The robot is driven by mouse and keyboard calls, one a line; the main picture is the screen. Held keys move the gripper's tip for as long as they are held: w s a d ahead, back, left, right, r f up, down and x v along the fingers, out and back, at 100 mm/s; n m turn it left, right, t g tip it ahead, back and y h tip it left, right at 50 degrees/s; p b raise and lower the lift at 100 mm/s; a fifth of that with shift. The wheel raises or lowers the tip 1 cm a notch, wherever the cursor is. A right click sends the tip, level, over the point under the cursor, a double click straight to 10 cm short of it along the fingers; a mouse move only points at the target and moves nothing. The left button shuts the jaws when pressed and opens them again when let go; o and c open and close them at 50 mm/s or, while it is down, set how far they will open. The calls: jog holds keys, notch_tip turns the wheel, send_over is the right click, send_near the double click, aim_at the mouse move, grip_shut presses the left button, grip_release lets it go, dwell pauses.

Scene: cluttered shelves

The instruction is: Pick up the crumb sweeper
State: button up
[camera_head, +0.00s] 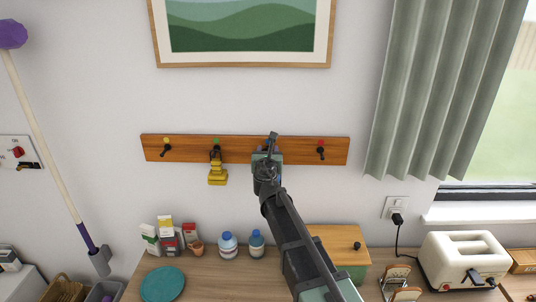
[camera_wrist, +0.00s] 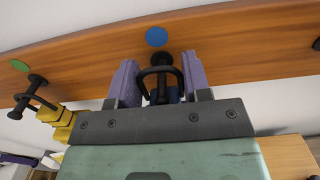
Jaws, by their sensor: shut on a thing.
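My gripper (camera_wrist: 160,85) is at the wooden peg rail, under the blue dot. Its two purple fingers are shut on a blue thing with a dark hanging loop (camera_wrist: 148,82), which I take to be the crumb sweeper. The loop is around or right against the black peg (camera_wrist: 162,62); I cannot tell if it still hangs there. Most of the held thing is hidden behind the gripper body. In the head view my gripper (camera_head: 268,152) covers it too.
The peg rail (camera_head: 190,151) is on the wall. A yellow thing (camera_head: 217,175) hangs from the green-dot peg, left of my gripper. The yellow-dot and red-dot pegs look empty. Below, bottles (camera_head: 228,246), cartons (camera_head: 166,236), a wooden-topped box (camera_head: 338,240) and a toaster (camera_head: 465,262) stand on the counter.

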jog(key=s+a, duration=0.2)
jog(key=s, duration=1.5)
